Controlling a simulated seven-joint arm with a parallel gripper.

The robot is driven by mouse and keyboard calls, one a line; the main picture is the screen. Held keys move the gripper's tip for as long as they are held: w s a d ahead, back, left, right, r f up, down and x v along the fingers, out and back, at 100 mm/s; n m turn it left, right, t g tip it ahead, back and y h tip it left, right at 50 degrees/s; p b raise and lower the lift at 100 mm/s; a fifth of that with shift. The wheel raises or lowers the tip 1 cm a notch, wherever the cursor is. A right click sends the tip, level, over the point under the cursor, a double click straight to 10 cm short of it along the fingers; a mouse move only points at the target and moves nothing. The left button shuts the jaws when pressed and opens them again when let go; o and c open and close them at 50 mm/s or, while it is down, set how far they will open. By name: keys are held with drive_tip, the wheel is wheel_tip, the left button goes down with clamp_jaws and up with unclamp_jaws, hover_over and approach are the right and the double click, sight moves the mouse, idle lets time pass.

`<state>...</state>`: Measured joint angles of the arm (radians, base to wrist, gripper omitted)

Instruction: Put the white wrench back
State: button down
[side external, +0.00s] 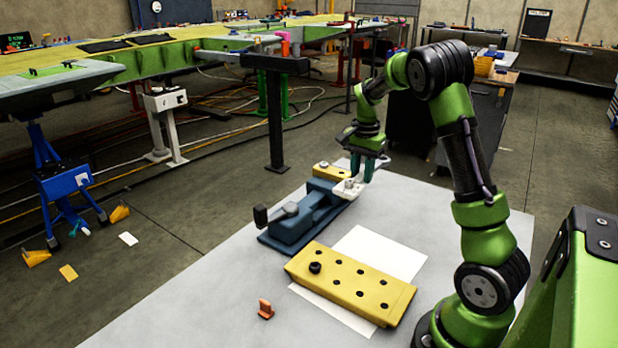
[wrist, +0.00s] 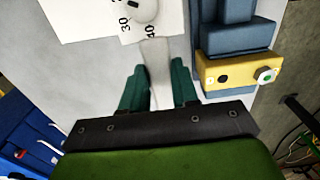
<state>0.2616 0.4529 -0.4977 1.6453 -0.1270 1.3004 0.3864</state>
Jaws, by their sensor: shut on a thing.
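The white wrench (side external: 347,188) is in the fingers of my gripper (side external: 360,176) in the side view, near the far end of the blue vise-like fixture (side external: 292,227). In the wrist view, my gripper (wrist: 156,82) has its two green fingers on either side of the wrench's pale handle (wrist: 156,62). A rounded white part with a dark slot shows at the top edge there. I cannot tell whether the wrench touches the table.
A yellow block with several holes (side external: 352,284) lies on a white sheet (side external: 388,250) in front. The near left tabletop (side external: 200,310) is clear.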

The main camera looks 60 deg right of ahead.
approach(357, 223)
wheel_tip(357, 223, down, 5)
drive_tip(key=shift+d+f, duration=0.1)
drive_tip(key=shift+d, duration=0.05)
idle(0.4)
drive_tip(key=shift+f, duration=0.15)
idle(0.5)
drive_tip(key=shift+f, duration=0.5)
drive_tip(key=c, duration=0.8)
unclamp_jaws()
wheel_tip(357, 223, up, 17)
drive_tip(key=shift+f, duration=0.1)
